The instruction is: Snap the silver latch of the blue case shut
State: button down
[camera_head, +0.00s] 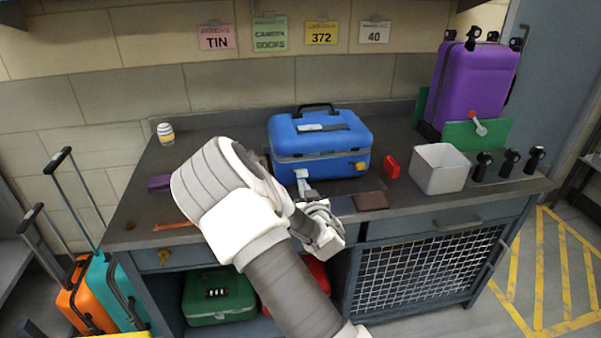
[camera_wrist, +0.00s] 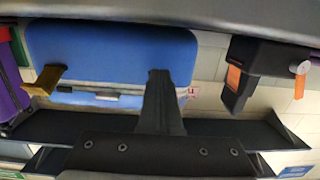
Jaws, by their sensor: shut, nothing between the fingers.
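The blue case (camera_head: 325,140) stands on the dark counter with its lid down and its black carry handle up. Its silver latch (camera_head: 301,174) is on the front, left of centre; a gold latch (camera_head: 361,166) is on the right. My gripper (camera_head: 304,188) is shut and empty, right in front of the silver latch. In the wrist view the fingers (camera_wrist: 160,75) reach over the blue case (camera_wrist: 105,45) and hide the silver latch. The gold latch (camera_wrist: 45,80) shows there at left. I cannot tell whether my fingers touch the silver latch, or whether it is fastened.
A brown wallet-like item (camera_head: 371,201), a red object (camera_head: 390,167) and a white bin (camera_head: 440,168) lie right of the case. A purple suitcase (camera_head: 474,80) stands at the back right. A small striped jar (camera_head: 166,134) and an orange item (camera_head: 173,226) are at left.

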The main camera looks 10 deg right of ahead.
jog(key=shift+w+b, duration=0.6)
jog(key=shift+w, duration=1.35)
jog(key=shift+s, duration=0.4)
jog(key=shift+s, duration=0.95)
jog(key=shift+r, duration=0.3)
